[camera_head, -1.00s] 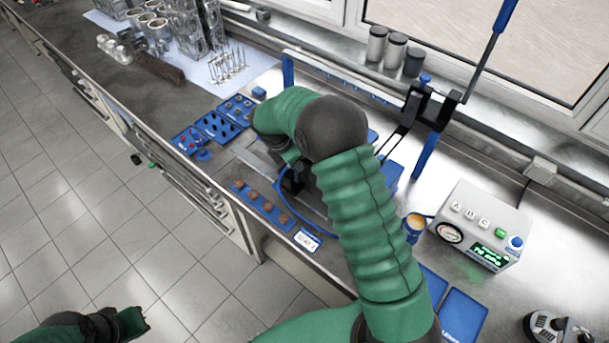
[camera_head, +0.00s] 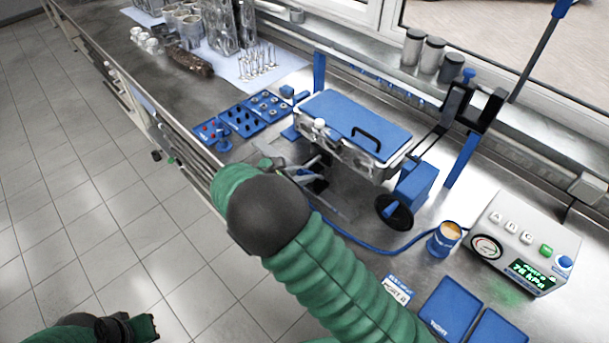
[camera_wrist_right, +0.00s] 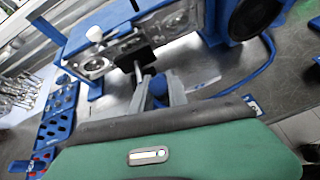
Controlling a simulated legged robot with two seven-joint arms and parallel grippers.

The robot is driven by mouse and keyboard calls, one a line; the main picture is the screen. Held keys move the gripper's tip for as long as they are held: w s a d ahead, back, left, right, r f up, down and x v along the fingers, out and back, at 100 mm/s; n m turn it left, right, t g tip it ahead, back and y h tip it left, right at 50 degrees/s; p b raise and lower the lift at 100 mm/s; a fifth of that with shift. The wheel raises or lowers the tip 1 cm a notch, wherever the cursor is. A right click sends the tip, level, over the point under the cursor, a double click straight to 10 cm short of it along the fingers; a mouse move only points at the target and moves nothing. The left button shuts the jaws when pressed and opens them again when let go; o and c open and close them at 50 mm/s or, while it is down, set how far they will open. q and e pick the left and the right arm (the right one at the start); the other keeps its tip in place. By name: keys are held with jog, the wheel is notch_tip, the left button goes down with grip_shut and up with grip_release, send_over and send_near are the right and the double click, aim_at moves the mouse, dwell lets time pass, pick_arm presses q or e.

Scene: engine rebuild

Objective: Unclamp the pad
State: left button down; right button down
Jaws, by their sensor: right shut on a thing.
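A silver cylinder head (camera_head: 335,147) lies under a blue plate (camera_head: 352,118) with a black handle. In the right wrist view a black block, apparently the pad (camera_wrist_right: 133,58), is against the head's side face. A short metal rod runs from it to a blue knob-like part (camera_wrist_right: 157,88). My right gripper (camera_wrist_right: 165,90) is shut around this blue part. In the head view this gripper (camera_head: 296,172) is at the near side of the head, partly hidden by my arm. My left gripper (camera_head: 140,328) is low at the left, away from the bench; its jaws are unclear.
Blue trays (camera_head: 240,120) of small parts lie left of the head. A blue hose (camera_head: 385,248) crosses the bench beside an orange-topped cup (camera_head: 446,238). A lit gauge box (camera_head: 525,245) stands at right. A black disc (camera_head: 394,212) is at the head's right end.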

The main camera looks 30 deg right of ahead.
jog(key=shift+a+f, duration=0.1)
jog(key=shift+f, duration=0.05)
dwell(0.3)
jog(key=c, duration=1.3)
grip_release()
